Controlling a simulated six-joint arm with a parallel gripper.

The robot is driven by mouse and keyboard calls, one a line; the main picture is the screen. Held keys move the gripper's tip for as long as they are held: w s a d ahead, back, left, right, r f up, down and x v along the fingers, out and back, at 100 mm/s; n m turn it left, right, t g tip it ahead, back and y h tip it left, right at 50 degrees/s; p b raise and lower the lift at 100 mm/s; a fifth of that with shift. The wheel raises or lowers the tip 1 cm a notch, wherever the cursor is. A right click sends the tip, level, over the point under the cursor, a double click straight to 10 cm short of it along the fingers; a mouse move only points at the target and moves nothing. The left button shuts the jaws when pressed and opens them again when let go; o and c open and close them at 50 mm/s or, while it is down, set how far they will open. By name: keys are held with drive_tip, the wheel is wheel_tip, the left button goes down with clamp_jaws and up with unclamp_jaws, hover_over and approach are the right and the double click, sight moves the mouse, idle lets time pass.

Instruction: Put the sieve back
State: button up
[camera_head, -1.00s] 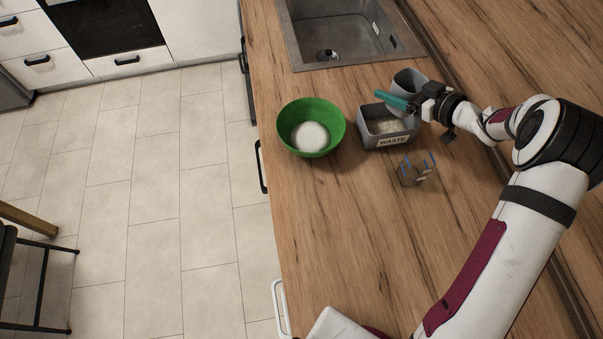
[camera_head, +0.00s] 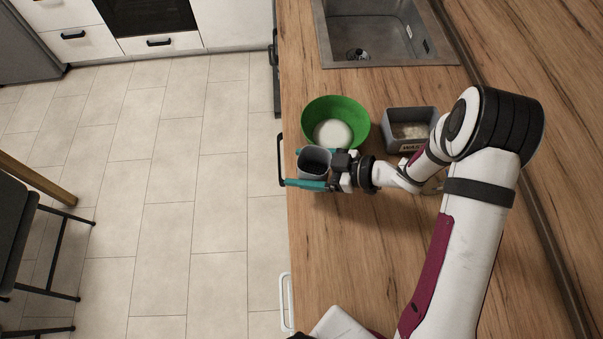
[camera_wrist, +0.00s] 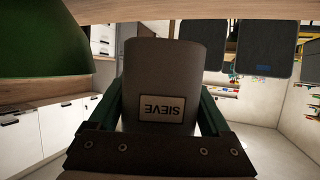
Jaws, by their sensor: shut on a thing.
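The sieve is a grey cup-like container (camera_head: 313,162) with its open mouth showing in the head view. In the wrist view its label (camera_wrist: 161,109) reads SIEVE, upside down in the picture. My gripper (camera_head: 318,180) is shut on the sieve, with teal fingers along its sides. It holds the sieve near the counter's left edge, just in front of the green bowl (camera_head: 360,119). Whether the sieve touches the counter or the bowl is unclear. The bowl holds a white heap (camera_head: 333,133).
A grey bin (camera_head: 409,112) marked as waste, with pale grains inside, stands right of the bowl. The sink (camera_head: 385,35) is behind. A small clear container (camera_head: 434,186) is mostly hidden by my arm. The front counter (camera_head: 350,260) is bare.

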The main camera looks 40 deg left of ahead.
drive_tip(key=f, duration=0.4)
drive_tip(key=shift+a+f, duration=0.2)
drive_tip(key=shift+a, duration=0.05)
drive_tip(key=shift+f, duration=0.1)
